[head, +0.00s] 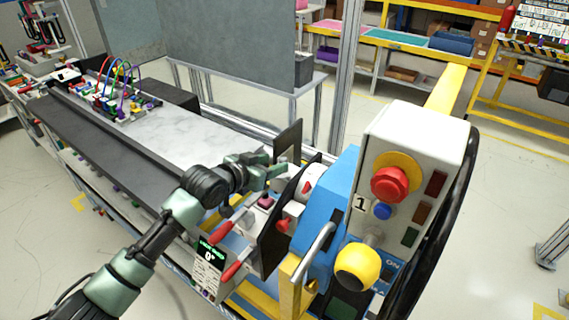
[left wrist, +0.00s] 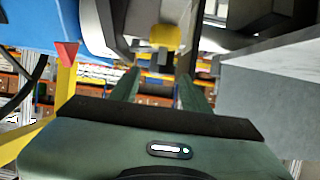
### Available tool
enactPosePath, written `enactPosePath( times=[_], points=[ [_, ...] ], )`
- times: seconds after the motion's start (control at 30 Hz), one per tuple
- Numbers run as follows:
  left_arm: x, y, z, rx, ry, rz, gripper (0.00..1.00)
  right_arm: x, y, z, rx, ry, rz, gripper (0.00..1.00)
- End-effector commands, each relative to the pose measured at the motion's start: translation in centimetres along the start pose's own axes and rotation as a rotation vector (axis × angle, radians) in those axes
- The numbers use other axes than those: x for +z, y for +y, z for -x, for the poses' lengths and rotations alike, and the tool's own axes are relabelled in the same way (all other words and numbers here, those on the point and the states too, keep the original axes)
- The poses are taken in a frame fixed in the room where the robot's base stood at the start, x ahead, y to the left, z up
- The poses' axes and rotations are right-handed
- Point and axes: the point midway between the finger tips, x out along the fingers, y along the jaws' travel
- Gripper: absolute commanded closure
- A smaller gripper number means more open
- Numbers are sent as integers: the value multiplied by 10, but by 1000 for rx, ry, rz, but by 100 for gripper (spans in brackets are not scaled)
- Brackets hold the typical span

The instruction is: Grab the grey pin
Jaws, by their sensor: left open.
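I cannot clearly pick out the grey pin in the head view; the area in front of my left gripper is partly covered by the gripper and a dark plate. My left gripper (head: 277,171) is open beside the module's dark plates, near its left side. In the left wrist view its two green fingers (left wrist: 158,78) stand apart with nothing held between them. A yellow piece (left wrist: 165,36) with a small dark grey stub below it shows just beyond the fingertips; I cannot tell whether the stub is the pin. My right gripper is not in view.
The blue module body (head: 330,220) carries a white control box (head: 420,140) with a red button (head: 391,184) and yellow knob (head: 357,266). Red-handled levers (head: 237,270) stand below my gripper. A grey-white bench (head: 190,125) extends left, with coloured cables (head: 120,80) at its far end.

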Motion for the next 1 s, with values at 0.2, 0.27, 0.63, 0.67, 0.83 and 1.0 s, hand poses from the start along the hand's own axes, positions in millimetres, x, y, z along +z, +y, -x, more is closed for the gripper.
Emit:
enactPosePath(
  times=[0.2, 0.27, 0.63, 0.67, 0.83, 1.0],
  points=[
    [-8, 6, -27, 1, -1, 1, 53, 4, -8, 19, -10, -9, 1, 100],
    [-6, 5, -35, 0, -1, 1, 53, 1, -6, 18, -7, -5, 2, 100],
    [-4, 5, -50, 0, 1, 0, 53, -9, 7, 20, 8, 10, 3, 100],
    [-3, 5, -50, 0, 1, 0, 53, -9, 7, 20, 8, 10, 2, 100],
    [-3, 4, -50, 0, 0, 0, 92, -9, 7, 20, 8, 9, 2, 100],
    [-4, 4, -50, 0, 1, 0, 100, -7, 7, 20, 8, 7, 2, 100]
  ],
)
